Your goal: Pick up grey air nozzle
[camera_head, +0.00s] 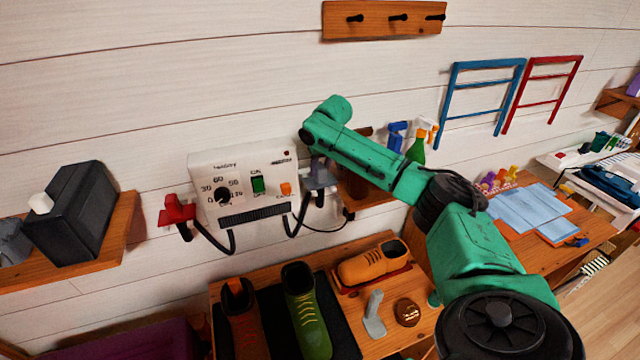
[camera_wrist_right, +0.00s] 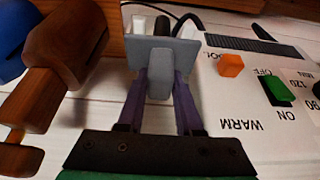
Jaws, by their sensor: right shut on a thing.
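The grey air nozzle (camera_wrist_right: 160,54) is between the two purple fingers of my right gripper (camera_wrist_right: 160,88) in the wrist view, and the gripper is shut on it. In the head view the right gripper (camera_head: 318,178) is at the right side of the white control box (camera_head: 245,185) on the wall, and it partly hides the nozzle. Black hose shows behind the nozzle. I cannot tell whether the nozzle is clear of its holder. My left gripper is not in view.
A red nozzle (camera_head: 177,211) hangs left of the box. Below, a wooden bench (camera_head: 375,297) carries several shoes, a grey tool (camera_head: 374,314) and a brown round item (camera_head: 407,311). Spray bottles (camera_head: 416,147) stand behind my arm. A turned brown wooden object (camera_wrist_right: 65,60) is close to the gripper.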

